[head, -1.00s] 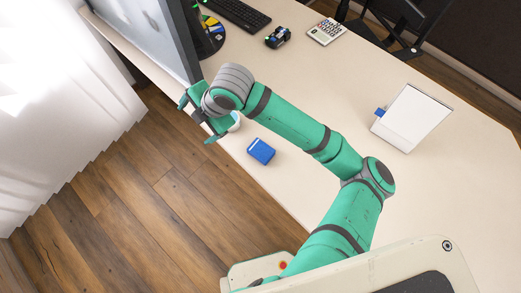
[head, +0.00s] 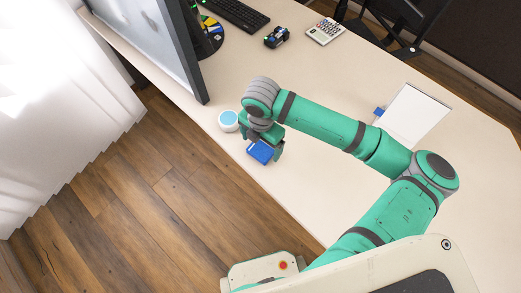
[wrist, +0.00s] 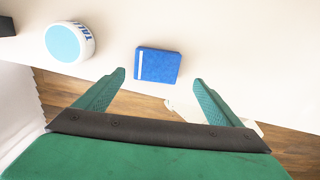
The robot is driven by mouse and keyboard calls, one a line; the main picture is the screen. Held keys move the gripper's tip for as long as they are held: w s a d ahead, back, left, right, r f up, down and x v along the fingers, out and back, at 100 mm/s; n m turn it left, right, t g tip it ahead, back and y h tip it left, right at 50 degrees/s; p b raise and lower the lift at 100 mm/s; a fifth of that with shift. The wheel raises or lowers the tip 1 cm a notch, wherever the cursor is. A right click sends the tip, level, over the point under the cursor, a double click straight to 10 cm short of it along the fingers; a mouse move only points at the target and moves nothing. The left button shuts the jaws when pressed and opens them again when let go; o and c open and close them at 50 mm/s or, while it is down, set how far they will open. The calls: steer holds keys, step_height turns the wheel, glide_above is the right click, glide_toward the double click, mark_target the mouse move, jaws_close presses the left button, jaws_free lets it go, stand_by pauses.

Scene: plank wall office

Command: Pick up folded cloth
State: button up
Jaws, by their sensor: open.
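The folded cloth (head: 261,152) is a small blue rectangle lying flat on the desk near its front edge. In the wrist view the cloth (wrist: 158,65) has a white strip along its left side and shows between and beyond the fingertips. My gripper (head: 264,149) is over the cloth in the head view, hiding part of it. In the wrist view my gripper (wrist: 160,78) is open, with one finger to each side of the cloth and nothing held. I cannot tell how high the fingertips are above the desk.
A round white container (head: 229,121) with a light blue top stands just left of my gripper; it also shows in the wrist view (wrist: 68,42). A monitor (head: 160,40) stands behind it. A white board (head: 412,116) is to the right. The desk (head: 300,90) between is mostly clear.

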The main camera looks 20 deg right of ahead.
mark_target(260, 150)
steer(key=shift+w+f, duration=0.25)
steer(key=shift+f, duration=1.1)
steer(key=shift+w+f, duration=0.2)
steer(key=shift+f, duration=1.1)
steer(key=shift+c, duration=0.5)
steer(key=c, duration=1)
